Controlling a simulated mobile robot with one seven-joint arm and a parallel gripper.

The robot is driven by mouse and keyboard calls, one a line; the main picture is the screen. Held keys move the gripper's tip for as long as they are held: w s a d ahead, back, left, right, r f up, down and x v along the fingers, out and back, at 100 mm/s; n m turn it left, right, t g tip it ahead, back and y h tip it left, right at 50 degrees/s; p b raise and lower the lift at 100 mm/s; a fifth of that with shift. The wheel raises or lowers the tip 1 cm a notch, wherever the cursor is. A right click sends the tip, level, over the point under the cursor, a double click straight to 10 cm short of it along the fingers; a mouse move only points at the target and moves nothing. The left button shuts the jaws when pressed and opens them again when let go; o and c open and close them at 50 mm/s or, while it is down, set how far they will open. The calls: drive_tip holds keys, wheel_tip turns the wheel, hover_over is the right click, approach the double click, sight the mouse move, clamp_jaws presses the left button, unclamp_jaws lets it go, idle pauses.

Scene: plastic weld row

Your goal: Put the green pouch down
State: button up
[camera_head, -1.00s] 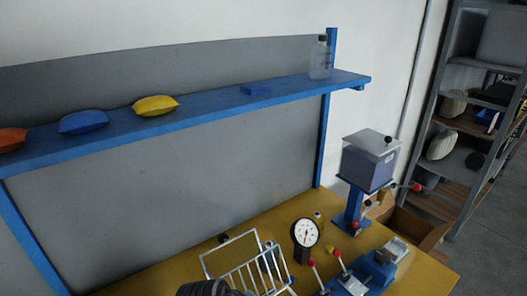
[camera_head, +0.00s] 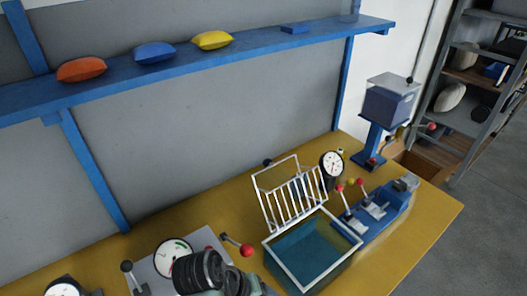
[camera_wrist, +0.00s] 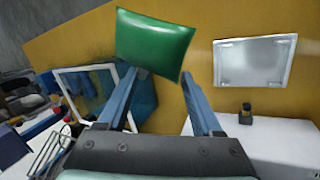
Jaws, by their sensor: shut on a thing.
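The green pouch (camera_wrist: 155,42) is at the tips of my gripper (camera_wrist: 161,74) in the wrist view, between the two blue fingers, which are shut on it. It lies tilted across the fingertips and hides part of the yellow bench top behind it. How far it is above any surface is hard to tell.
Orange (camera_head: 82,69), blue (camera_head: 155,52) and yellow (camera_head: 212,40) pouches lie on the blue shelf (camera_head: 260,42). A white-rimmed water tank (camera_head: 291,276), white rack (camera_head: 290,196) and dial gauge (camera_head: 332,163) stand on the bench (camera_head: 420,232). A pale square plate (camera_wrist: 254,62) is right of the pouch.

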drive_tip(key=shift+s+f+m+g+h, duration=0.1)
drive_tip(key=shift+s+f+m+g, duration=0.15)
drive_tip(key=shift+s+f+m, duration=0.4)
drive_tip(key=shift+s+f+m+g+h, duration=0.1)
drive_tip(key=shift+s+f+m+g, duration=0.35)
drive_tip(key=shift+s, duration=0.45)
drive_tip(key=shift+s+f+m+g+h, duration=0.1)
drive_tip(key=shift+s+f+m, duration=0.3)
drive_tip(key=shift+s+m, duration=0.35)
drive_tip(key=shift+r, duration=0.1)
